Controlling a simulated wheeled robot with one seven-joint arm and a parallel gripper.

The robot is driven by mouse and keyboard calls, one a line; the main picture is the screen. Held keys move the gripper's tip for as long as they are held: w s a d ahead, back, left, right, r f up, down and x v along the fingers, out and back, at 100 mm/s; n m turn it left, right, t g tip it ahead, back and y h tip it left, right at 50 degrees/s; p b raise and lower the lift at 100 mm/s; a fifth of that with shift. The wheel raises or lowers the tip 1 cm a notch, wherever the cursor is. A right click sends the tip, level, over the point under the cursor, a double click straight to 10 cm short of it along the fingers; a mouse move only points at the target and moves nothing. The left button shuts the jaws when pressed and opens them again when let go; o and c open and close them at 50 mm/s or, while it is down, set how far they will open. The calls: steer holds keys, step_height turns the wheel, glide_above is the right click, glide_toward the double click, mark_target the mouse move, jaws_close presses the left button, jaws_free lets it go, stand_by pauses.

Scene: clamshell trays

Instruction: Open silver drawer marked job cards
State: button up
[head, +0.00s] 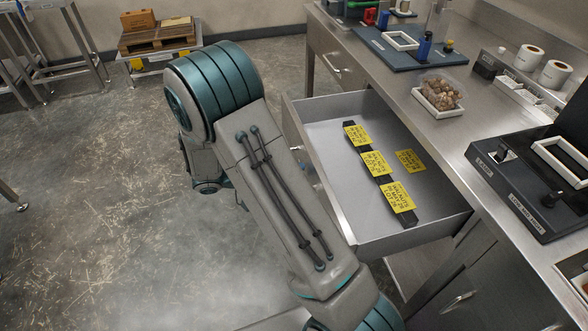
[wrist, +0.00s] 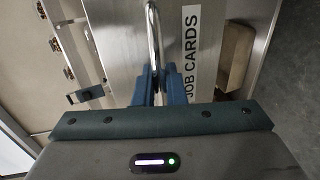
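The silver drawer (head: 338,186) stands pulled well out from the steel bench in the head view, with yellow printed cards (head: 375,163) inside, several of them along a black strip. In the wrist view its front (wrist: 122,40) carries a white label reading JOB CARDS (wrist: 191,50) and a metal bar handle (wrist: 153,35). My gripper (wrist: 158,84) has its two blue fingers closed on either side of the handle bar. In the head view my arm hides the handle and the gripper.
The bench top (head: 440,135) holds a tray of small brown items (head: 438,95), a blue board with bottles (head: 405,50), a black fixture (head: 530,180) and paper rolls (head: 540,65). A closed drawer (head: 335,58) lies beyond. Open floor (head: 90,200) lies left of my arm.

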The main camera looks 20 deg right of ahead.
steer(key=o, duration=0.3)
steer(key=shift+o, duration=0.2)
steer(key=v, duration=1.4)
steer(key=shift+d, duration=0.1)
steer(key=s+d+r+t+y+p, duration=0.1)
steer(key=s+d+r+y+p, duration=0.1)
steer(key=s+r+y+p, duration=0.2)
steer(key=s+d+r+t+y+p, duration=0.2)
steer(key=s+r+y, duration=0.4)
steer(key=r, duration=0.3)
steer(key=s+d+r+n+t+y+p, duration=0.1)
steer(key=s+d+r+y+p, duration=0.3)
steer(key=s+r, duration=0.3)
steer(key=shift+y+p, duration=0.8)
